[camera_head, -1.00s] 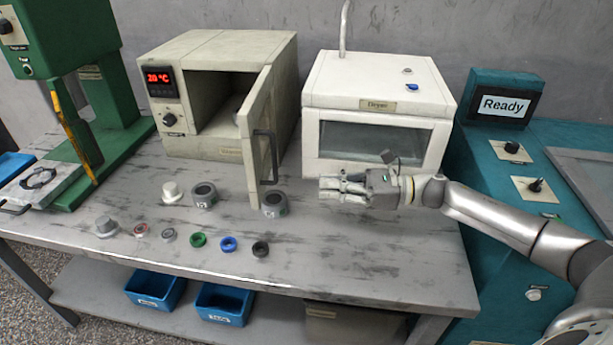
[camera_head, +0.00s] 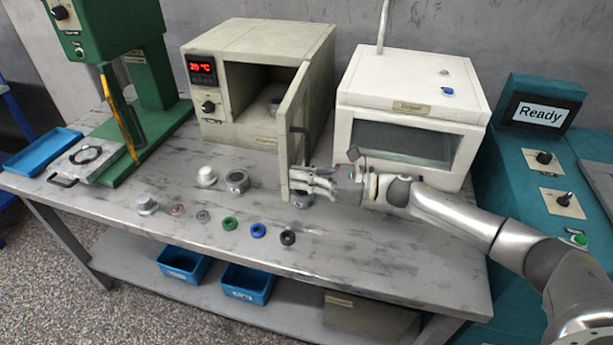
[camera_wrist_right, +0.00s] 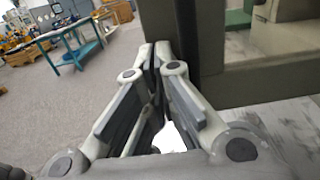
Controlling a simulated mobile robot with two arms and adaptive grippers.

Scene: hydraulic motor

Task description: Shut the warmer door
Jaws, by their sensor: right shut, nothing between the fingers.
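The warmer (camera_head: 225,123) is a cream box with a red 20 °C display at the back of the table. Its door (camera_head: 293,112) stands wide open, swung toward the front from the right side of the opening. A dark bar handle sits on the door's right-hand face. My right gripper (camera_head: 292,181) is shut and empty at the lower front part of that face, close to the handle. In the wrist view the closed fingertips (camera_wrist_right: 156,56) are at the door panel (camera_wrist_right: 228,85), beside the dark handle (camera_wrist_right: 188,38); contact cannot be told. My left gripper is not in view.
A white box with a window (camera_head: 405,112) stands right of the warmer, behind my right arm. A green press (camera_head: 150,85) stands at left.

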